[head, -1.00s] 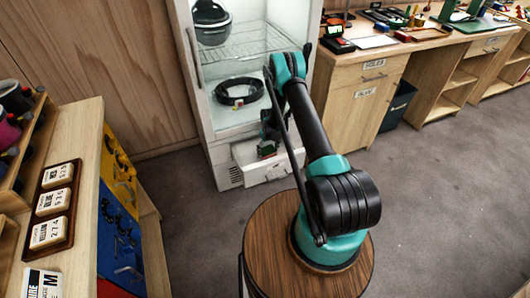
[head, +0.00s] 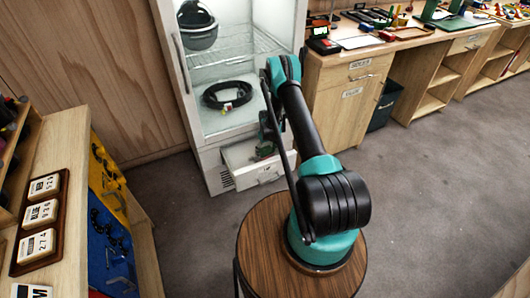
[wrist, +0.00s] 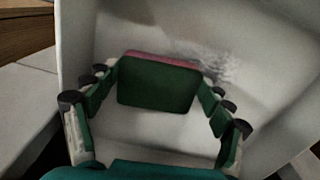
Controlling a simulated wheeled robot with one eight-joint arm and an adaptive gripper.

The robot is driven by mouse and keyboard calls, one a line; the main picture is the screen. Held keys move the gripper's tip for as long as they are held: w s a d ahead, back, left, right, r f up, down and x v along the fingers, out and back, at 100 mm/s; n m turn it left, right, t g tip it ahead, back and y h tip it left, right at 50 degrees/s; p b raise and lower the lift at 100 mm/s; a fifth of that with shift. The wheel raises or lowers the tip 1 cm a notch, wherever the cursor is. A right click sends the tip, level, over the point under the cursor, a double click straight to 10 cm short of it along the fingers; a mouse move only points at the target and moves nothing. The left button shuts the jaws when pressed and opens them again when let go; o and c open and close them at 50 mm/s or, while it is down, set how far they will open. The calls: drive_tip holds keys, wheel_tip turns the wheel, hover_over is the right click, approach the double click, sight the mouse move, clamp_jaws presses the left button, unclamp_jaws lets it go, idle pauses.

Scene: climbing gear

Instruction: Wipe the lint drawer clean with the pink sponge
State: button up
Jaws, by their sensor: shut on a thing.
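The lint drawer (head: 268,174) is white and stands pulled open at the bottom of the white cabinet. Its pale inside fills most of the wrist view (wrist: 250,118). The sponge (wrist: 157,84) shows a dark green face and a thin pink edge along its top. My gripper (wrist: 160,92) is shut on it, with a green-padded finger at each side. In the head view my gripper (head: 264,149) is small and reaches down into the drawer. A grey speckled patch of lint (wrist: 212,62) lies on the drawer surface behind and right of the sponge. The sponge hides the surface behind it.
The cabinet (head: 232,128) above the drawer holds a black coiled cable (head: 228,94) and a dark helmet (head: 197,24). A wooden counter (head: 352,62) stands close on its right. A round wooden table (head: 262,268) is in front. The grey floor at right is clear.

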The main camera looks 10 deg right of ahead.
sight(263, 156)
drive_tip(key=shift+s+d, duration=0.2)
drive_tip(key=shift+s, duration=0.4)
drive_tip(key=shift+s+d, duration=0.2)
drive_tip(key=shift+s, duration=0.4)
drive_tip(key=shift+s+a+f, duration=0.1)
drive_tip(key=shift+s+a, duration=0.2)
drive_tip(key=shift+a, duration=0.65)
drive_tip(key=shift+s+a, duration=0.3)
drive_tip(key=shift+a, duration=0.6)
drive_tip(key=shift+s+a, duration=0.35)
drive_tip(key=shift+a, duration=0.8)
drive_tip(key=shift+s+a, duration=0.4)
drive_tip(key=shift+a, duration=0.75)
drive_tip(key=shift+s+a, duration=0.35)
drive_tip(key=shift+a, duration=0.8)
drive_tip(key=shift+w+d, duration=0.3)
drive_tip(key=shift+d, duration=0.6)
drive_tip(key=shift+w+d, duration=0.3)
drive_tip(key=shift+d, duration=0.6)
drive_tip(key=shift+w+d, duration=0.3)
drive_tip(key=shift+d, duration=0.6)
drive_tip(key=shift+w+d, duration=0.3)
drive_tip(key=shift+d, duration=0.55)
drive_tip(key=shift+w+d, duration=0.3)
drive_tip(key=shift+d, duration=0.6)
drive_tip(key=shift+w+d, duration=0.25)
drive_tip(key=shift+d, duration=0.6)
drive_tip(key=shift+r, duration=0.2)
drive_tip(key=shift+r, duration=2.95)
